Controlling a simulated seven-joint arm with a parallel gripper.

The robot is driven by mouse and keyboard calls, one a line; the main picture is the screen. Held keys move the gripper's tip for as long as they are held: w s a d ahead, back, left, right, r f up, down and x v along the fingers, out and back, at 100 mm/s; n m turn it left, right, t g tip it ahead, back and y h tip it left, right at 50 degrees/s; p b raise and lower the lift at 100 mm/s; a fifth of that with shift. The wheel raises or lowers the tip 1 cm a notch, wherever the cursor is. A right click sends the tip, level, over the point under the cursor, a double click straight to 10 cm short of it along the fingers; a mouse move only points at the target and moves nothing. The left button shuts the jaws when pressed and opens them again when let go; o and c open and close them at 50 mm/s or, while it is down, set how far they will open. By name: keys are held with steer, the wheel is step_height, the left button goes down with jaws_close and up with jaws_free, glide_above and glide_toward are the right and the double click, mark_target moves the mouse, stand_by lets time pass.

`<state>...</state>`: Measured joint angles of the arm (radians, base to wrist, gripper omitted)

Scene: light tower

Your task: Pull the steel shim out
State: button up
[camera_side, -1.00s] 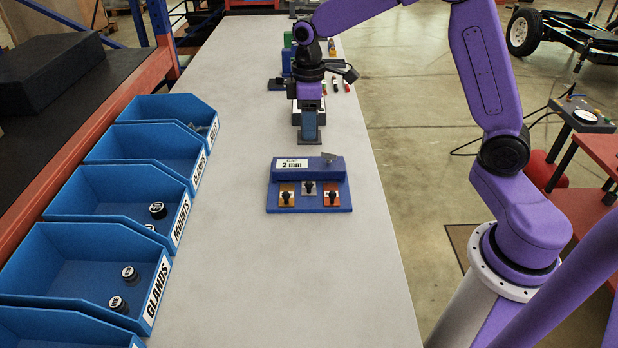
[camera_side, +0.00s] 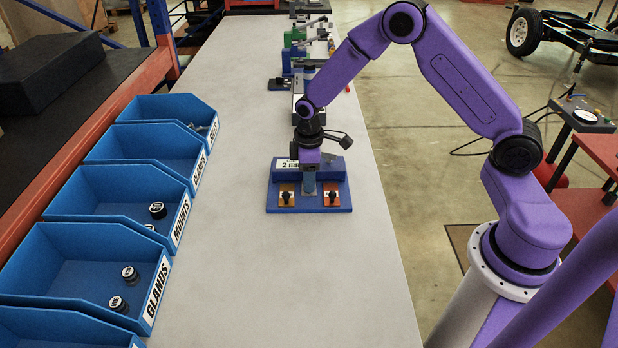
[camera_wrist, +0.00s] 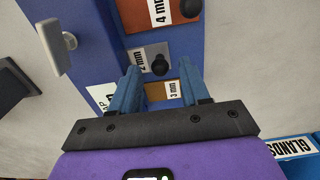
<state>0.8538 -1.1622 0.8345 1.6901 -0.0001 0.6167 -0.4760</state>
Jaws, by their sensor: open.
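The steel shim (camera_wrist: 148,54) is a grey plate marked 2 mm with a black knob, sitting in the blue block (camera_side: 275,204). In the wrist view it lies between an orange 4 mm shim (camera_wrist: 183,14) and a brass 3 mm shim (camera_wrist: 157,90). My gripper (camera_wrist: 160,74) is open, its two blue fingers either side of the steel shim's knob in that view; I cannot tell whether they touch it. In the side view my gripper (camera_side: 309,188) is low over the block's middle and hides the steel shim.
A silver metal piece (camera_wrist: 57,45) stands on the block. Blue bins (camera_side: 60,262) line the table's left side. Other fixtures (camera_side: 292,60) stand farther back on the table. The table in front of the block is clear.

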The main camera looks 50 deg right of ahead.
mark_target(309, 205)
steer(key=shift+f, duration=0.4)
steer(key=shift+c, duration=0.3)
jaws_close()
steer(key=shift+s+a, duration=1.55)
steer(key=shift+a, duration=0.05)
steer(key=shift+o, duration=0.3)
jaws_free()
steer(key=shift+a, duration=0.1)
steer(key=shift+r, duration=0.1)
